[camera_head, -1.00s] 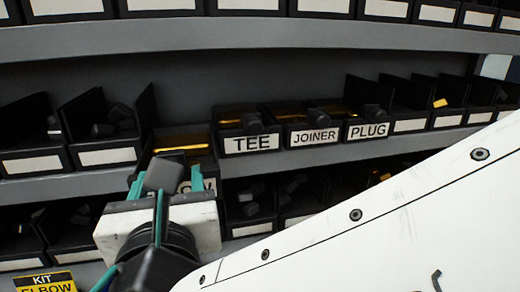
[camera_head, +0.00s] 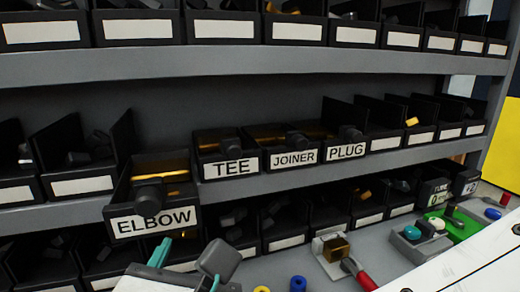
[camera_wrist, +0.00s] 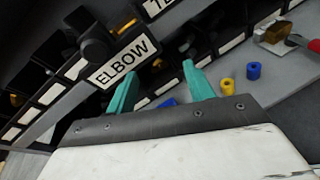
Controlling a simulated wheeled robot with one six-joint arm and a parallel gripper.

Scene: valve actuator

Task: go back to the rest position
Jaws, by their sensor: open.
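My gripper (camera_wrist: 160,92) has green fingers that stand apart with nothing between them in the wrist view. In the head view my gripper (camera_head: 188,262) is at the bottom edge, below the ELBOW bin and partly cut off. The ELBOW bin (camera_head: 152,222) juts out from the middle shelf and tilts forward, with a dark fitting in it. Its label also shows in the wrist view (camera_wrist: 122,62), just beyond the left finger and apart from it.
TEE (camera_head: 230,168), JOINER (camera_head: 292,158) and PLUG (camera_head: 346,151) bins stand to the right on the same shelf (camera_head: 400,158). On the bench below are blue and yellow rings, a brass block in a holder (camera_head: 336,248) with a red handle, and a green button box (camera_head: 452,225).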

